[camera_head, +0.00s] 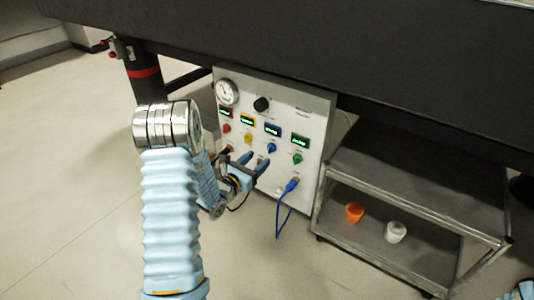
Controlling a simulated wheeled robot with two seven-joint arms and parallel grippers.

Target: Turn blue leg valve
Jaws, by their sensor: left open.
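A white panel (311,121) stands under the dark bench. It carries a row of small coloured knobs below several lit displays. The blue knob (271,148), likely the blue leg valve, sits between a yellow knob (248,138) and a green knob (297,158). My left gripper (254,163) is open in front of the panel, a little below the blue and yellow knobs. Its fingers point at the panel, with nothing visible between them. Whether they touch the panel is hard to tell. My right gripper is not in view; a bit of light-blue arm shows at the lower right corner.
A blue plug (291,185) with a hanging blue cable is on the panel's lower right. A round gauge (227,91) and black knob (261,104) are above. A metal cart (428,210) with orange (354,212) and white (395,231) cups stands right. The bench (330,55) overhangs.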

